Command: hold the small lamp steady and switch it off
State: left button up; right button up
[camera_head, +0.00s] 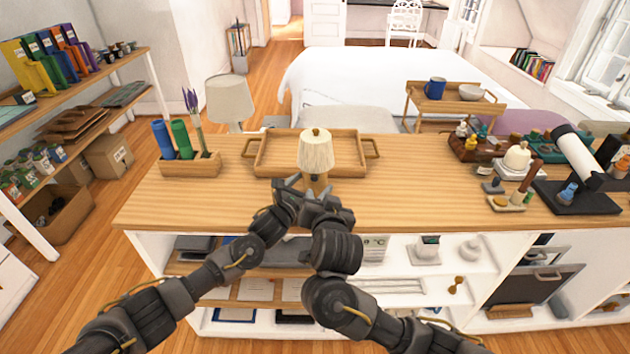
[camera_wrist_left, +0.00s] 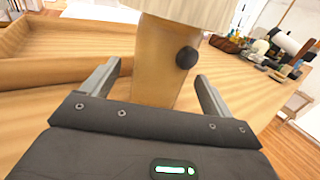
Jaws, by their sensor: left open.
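The small lamp (camera_head: 316,152) stands upright on the wooden counter, in front of a tray. It has a cream shade and a wooden base; I cannot tell whether it is lit. In the left wrist view the base (camera_wrist_left: 152,62) carries a round dark knob (camera_wrist_left: 186,57) on its right side. My left gripper (camera_head: 290,184) is open, with one finger (camera_wrist_left: 103,80) on each side of the base and visible gaps. My right gripper (camera_head: 324,200) is close beside it, in front of the lamp; its fingers are too small and overlapped to read. The lower base is partly hidden by the grippers.
The handled wooden tray (camera_head: 262,158) lies right behind the lamp. A planter box (camera_head: 190,168) stands at left, and a larger lamp (camera_head: 229,100) is behind the counter. Pots, tools and a white cylinder (camera_head: 577,152) crowd the right end. The counter between is clear.

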aim_at(316, 180)
pick_arm(q)
jog(key=shift+x, duration=1.6)
jog(key=shift+c, duration=0.3)
jog(key=c, duration=1.2)
jog(key=shift+c, duration=0.2)
pick_arm(e)
grip_shut()
dwell(1.2)
